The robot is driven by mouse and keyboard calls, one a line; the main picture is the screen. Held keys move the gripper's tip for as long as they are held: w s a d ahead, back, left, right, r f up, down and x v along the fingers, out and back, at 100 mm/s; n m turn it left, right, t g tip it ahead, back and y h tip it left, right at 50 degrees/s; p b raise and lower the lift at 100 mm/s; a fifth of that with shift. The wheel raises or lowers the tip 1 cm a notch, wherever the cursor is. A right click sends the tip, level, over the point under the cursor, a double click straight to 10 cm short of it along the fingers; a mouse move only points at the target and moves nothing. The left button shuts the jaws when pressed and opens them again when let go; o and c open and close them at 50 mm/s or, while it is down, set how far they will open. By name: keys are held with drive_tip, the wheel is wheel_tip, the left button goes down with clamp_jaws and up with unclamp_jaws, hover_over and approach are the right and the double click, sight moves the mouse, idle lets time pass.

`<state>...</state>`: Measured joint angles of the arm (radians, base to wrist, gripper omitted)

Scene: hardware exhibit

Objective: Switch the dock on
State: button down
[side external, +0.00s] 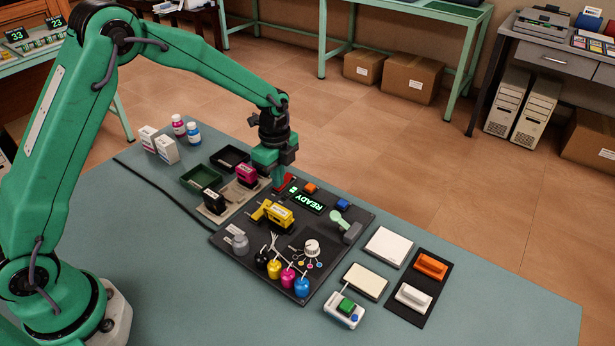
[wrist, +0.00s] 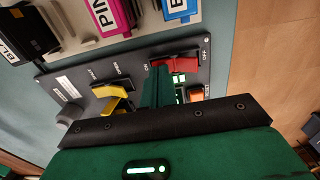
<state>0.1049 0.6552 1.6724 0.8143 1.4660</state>
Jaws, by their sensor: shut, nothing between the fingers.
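The dock (side external: 225,240) is a dark panel on the bench, with a lit green display reading READY (side external: 306,200). Its red rocker switch (wrist: 182,64) lies at the panel's edge between small white end labels in the wrist view. In the side view the red switch (side external: 288,183) is partly hidden behind my fingers. My gripper (side external: 279,184) is shut and empty, pointing down at the switch. In the wrist view its fingertips (wrist: 158,72) are at the left end of the red switch; I cannot tell whether they touch it.
The dock also bears a yellow cartridge piece (side external: 273,213), an orange button (side external: 311,188), a blue button (side external: 342,204), a pale green lever (side external: 341,220), a white dial (side external: 311,246) and several coloured bulbs. Magenta (side external: 246,172) and black (side external: 212,201) cartridges stand beside it.

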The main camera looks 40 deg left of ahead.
drive_tip(key=shift+r, duration=0.15)
wheel_tip(320, 180, up, 7)
idle(0.9)
drive_tip(key=s+a+r+n+t, duration=0.3)
drive_tip(key=s+r+n, duration=0.5)
drive_tip(key=s+r, duration=0.45)
drive_tip(key=s+a+r+n+t, duration=0.2)
drive_tip(key=s+n, duration=0.8)
drive_tip(key=s, duration=0.4)
drive_tip(key=shift+s+t, duration=0.3)
